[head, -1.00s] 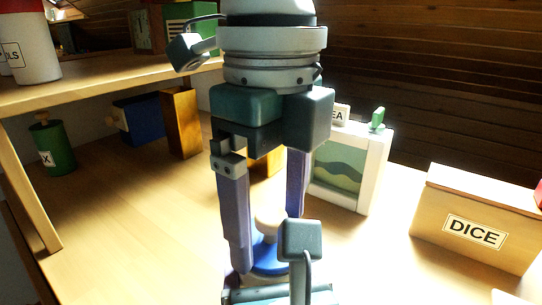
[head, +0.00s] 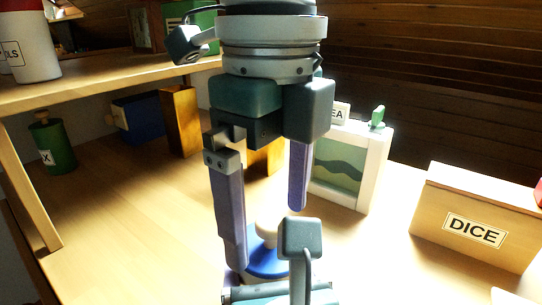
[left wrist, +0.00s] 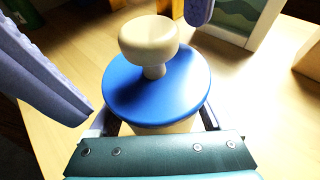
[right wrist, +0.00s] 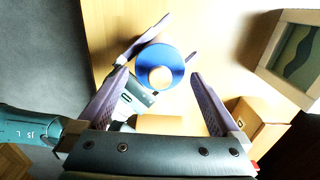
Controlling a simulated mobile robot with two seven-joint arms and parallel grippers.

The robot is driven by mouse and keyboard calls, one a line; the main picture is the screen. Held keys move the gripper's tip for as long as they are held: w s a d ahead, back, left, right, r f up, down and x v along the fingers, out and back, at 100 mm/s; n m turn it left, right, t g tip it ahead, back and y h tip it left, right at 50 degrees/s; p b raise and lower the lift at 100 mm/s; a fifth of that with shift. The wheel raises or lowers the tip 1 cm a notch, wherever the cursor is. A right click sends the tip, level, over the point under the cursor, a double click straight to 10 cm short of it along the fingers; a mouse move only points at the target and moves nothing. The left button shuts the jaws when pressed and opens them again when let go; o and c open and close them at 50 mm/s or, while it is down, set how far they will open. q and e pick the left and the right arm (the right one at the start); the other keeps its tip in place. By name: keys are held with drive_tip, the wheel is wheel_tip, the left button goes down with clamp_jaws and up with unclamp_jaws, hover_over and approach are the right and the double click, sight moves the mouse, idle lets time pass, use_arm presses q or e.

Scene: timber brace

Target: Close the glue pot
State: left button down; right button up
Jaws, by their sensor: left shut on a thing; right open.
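The glue pot's blue lid (head: 266,264) with its cream knob (head: 267,231) is low in the middle of the head view. In the left wrist view the lid (left wrist: 140,92) lies over the cream pot (left wrist: 165,127), whose body is mostly hidden; I cannot tell how tightly it sits. My left gripper (left wrist: 155,118) is shut on the pot below the lid. My right gripper (head: 266,237) is open above the lid and points down. In the right wrist view the lid (right wrist: 172,57) shows beyond the open fingers, with nothing gripped.
A DICE box (head: 472,232) stands at the right and a white-framed picture (head: 345,172) behind. A raised shelf (head: 110,88) crosses the left, with a green canister (head: 55,150) and a brown block (head: 181,122) below it. Bare tabletop lies to the left.

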wheel_tip(320, 180, up, 6)
drive_tip(key=shift+r, duration=0.1)
use_arm(q)
unclamp_jaws()
drive_tip(key=p+v, duration=0.3)
drive_tip(key=v, duration=0.7)
use_arm(e)
wheel_tip(320, 180, up, 3)
drive_tip(key=shift+f, duration=0.1)
